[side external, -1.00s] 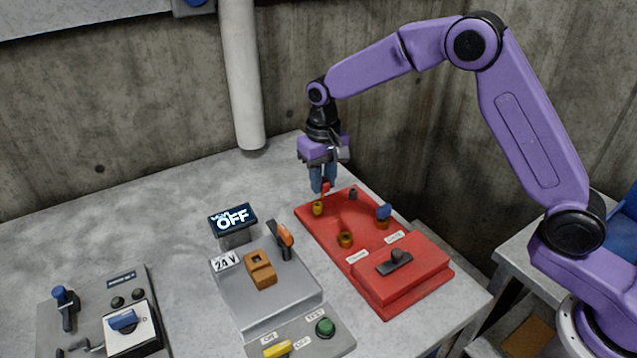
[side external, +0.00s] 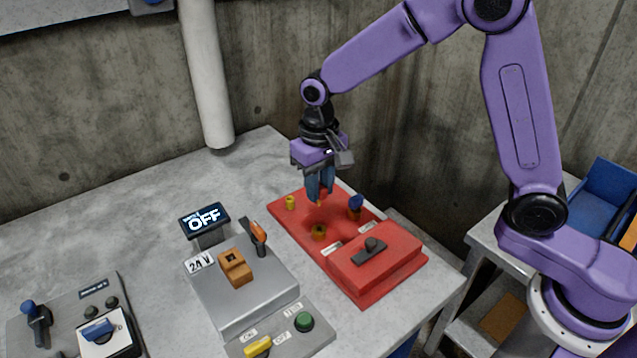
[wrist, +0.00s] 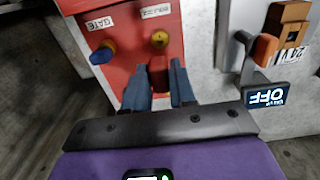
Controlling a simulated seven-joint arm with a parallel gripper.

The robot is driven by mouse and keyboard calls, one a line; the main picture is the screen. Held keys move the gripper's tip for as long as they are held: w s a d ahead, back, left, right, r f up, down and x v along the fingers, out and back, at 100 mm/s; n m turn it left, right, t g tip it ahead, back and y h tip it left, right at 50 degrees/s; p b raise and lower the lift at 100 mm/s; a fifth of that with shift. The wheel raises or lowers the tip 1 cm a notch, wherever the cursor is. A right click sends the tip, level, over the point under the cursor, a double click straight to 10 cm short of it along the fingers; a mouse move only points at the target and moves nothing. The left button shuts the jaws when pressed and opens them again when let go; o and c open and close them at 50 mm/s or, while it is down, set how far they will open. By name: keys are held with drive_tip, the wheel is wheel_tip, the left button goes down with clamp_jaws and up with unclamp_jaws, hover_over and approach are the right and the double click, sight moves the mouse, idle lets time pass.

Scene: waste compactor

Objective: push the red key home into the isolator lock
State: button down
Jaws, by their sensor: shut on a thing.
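My gripper (side external: 319,190) is shut on the red key, pointing down above the red panel (side external: 285,212). In the wrist view the red key (wrist: 158,72) shows between my two blue-grey fingers (wrist: 162,88). In the side view the fingers mostly hide it. An empty brass lock (side external: 319,232) stands on the panel, near the key; it also shows in the wrist view (wrist: 159,40) by a white label. I cannot read which lock is the isolator. The key looks clear of this lock.
A blue key (side external: 355,203) stands in another brass lock labelled GATE, close right of my gripper. A small yellow post (side external: 290,202) is at left. A raised red box (side external: 375,262) with a black handle stands in front. A grey 24 V unit (side external: 240,290) lies left.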

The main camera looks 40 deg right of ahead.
sight(319, 205)
drive_tip(key=shift+f, duration=2.9)
drive_tip(key=shift+f, duration=1.45)
idle(0.5)
drive_tip(key=c, duration=0.8)
unclamp_jaws()
drive_tip(key=shift+c, duration=0.2)
drive_tip(key=shift+c, duration=0.4)
drive_tip(key=shift+r, duration=0.1)
drive_tip(key=shift+r, duration=3.45)
